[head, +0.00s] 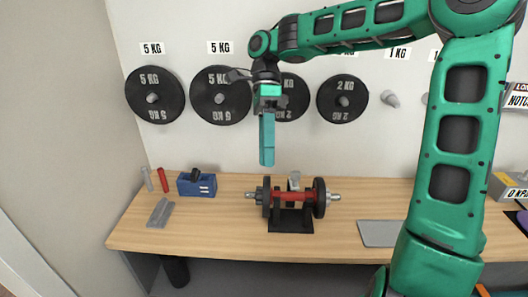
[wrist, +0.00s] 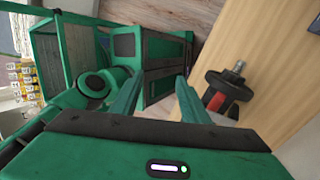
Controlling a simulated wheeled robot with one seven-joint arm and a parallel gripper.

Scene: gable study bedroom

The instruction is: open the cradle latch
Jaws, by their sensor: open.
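A dumbbell with black plates (head: 319,198) and silver ends lies across a black cradle (head: 291,224) on the desk. A red part (head: 292,196) spans between the plates; I cannot tell whether it is the handle or a latch. A small pale grey piece (head: 294,181) stands up just behind it, perhaps the latch. My gripper (head: 267,162) hangs fingers down, above and a little left of the dumbbell, touching nothing. In the wrist view the fingers (wrist: 157,92) are apart and empty.
A blue box (head: 197,187), a red cylinder (head: 163,180), a clear grey cylinder (head: 147,179) and a grey block (head: 160,213) sit at the desk's left. A grey plate (head: 378,234) lies to the right. Weight plates (head: 155,95) hang on the wall behind. The desk (head: 225,225) is clear around the cradle.

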